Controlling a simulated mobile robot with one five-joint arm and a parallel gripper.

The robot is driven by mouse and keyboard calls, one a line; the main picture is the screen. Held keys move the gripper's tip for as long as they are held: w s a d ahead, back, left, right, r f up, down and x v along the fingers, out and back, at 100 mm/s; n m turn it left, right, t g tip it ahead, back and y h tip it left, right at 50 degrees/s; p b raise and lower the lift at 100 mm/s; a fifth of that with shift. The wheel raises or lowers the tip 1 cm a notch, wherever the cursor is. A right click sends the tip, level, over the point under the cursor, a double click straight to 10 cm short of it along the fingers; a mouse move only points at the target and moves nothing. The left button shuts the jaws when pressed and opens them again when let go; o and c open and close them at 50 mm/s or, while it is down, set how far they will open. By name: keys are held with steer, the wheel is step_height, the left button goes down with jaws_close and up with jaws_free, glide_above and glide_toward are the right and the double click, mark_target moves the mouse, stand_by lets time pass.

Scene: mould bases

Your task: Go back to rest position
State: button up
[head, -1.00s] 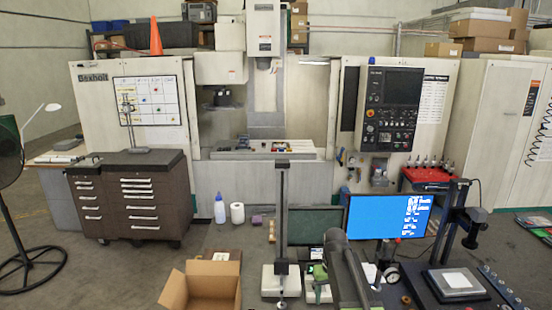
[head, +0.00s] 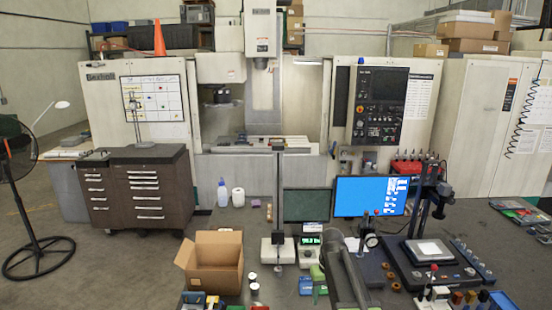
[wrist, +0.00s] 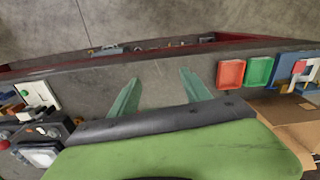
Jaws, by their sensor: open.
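My gripper (wrist: 160,90) shows in the wrist view as two green fingers, spread apart with nothing between them. They extend over a bare grey surface. My dark arm (head: 345,268) rises from the bottom edge of the head view, over the workbench (head: 400,262). The gripper's fingers cannot be made out in the head view.
An open cardboard box (head: 215,262), a height stand (head: 279,200), a blue monitor (head: 370,196) and a black plate fixture (head: 440,264) crowd the bench. In the wrist view, a red tray (wrist: 231,73) and a green tray (wrist: 259,70) lie right of the fingers.

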steer(key=s+f+b, duration=0.3)
steer(key=f+b, duration=0.5)
steer(key=s+f+b, duration=0.3)
steer(key=f+b, duration=0.6)
steer(key=s+f+m+b, duration=0.1)
steer(key=s+f+b, duration=0.4)
steer(key=s, duration=0.3)
steer(key=shift+s+a+f+b, duration=0.25)
steer(key=shift+s+a+b, duration=0.05)
steer(key=shift+s, duration=0.1)
